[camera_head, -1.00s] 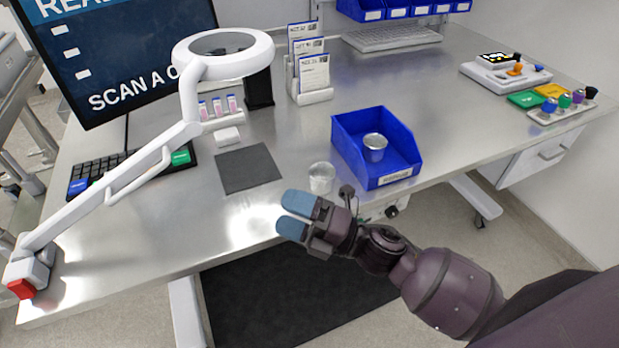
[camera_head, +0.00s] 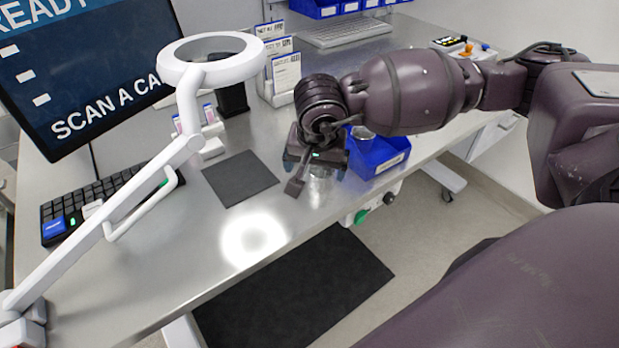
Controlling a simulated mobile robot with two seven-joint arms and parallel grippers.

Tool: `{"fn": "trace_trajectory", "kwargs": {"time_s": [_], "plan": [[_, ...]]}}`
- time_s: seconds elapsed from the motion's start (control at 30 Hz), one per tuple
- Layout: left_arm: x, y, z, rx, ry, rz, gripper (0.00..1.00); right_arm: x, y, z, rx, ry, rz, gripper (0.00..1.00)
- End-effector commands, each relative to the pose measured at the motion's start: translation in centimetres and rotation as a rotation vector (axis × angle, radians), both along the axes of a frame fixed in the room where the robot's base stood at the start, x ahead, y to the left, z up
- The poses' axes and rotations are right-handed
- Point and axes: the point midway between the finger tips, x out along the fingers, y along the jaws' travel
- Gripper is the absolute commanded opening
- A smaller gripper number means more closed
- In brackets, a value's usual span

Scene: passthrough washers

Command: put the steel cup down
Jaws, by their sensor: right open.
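A small shiny cup (camera_head: 319,187) of steel or clear material stands on the metal bench, just left of the blue bin (camera_head: 379,162). A second metallic cup (camera_head: 363,132) is inside that bin, mostly hidden by my right arm. My right gripper (camera_head: 316,168) points down right over the first cup, and its jaws are open. The gripper hides the cup's upper part, so I cannot tell whether the fingers are around it or above it. My left gripper is not in view.
A dark mat (camera_head: 240,178) lies left of the gripper. A white magnifier lamp (camera_head: 212,62) reaches over the bench's left side, near a keyboard (camera_head: 100,200) and a monitor (camera_head: 85,65). The front bench top is clear, with a bright light spot.

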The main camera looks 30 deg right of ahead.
Motion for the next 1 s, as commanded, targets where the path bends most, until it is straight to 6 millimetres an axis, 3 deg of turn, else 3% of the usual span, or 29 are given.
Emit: {"fn": "trace_trajectory", "kwargs": {"time_s": [0.1, 0.27, 1.0], "plan": [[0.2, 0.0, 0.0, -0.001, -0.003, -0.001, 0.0, 1.1, -2.1, 1.6, -0.113, -0.057, 0.024, 0.93], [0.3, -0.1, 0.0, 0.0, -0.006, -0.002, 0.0, 1.5, -2.9, 1.6, -0.154, -0.072, 0.029, 0.93], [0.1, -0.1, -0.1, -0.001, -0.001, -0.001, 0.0, 3.6, -4.7, -6.5, -0.147, -0.068, 0.028, 0.93]]}}
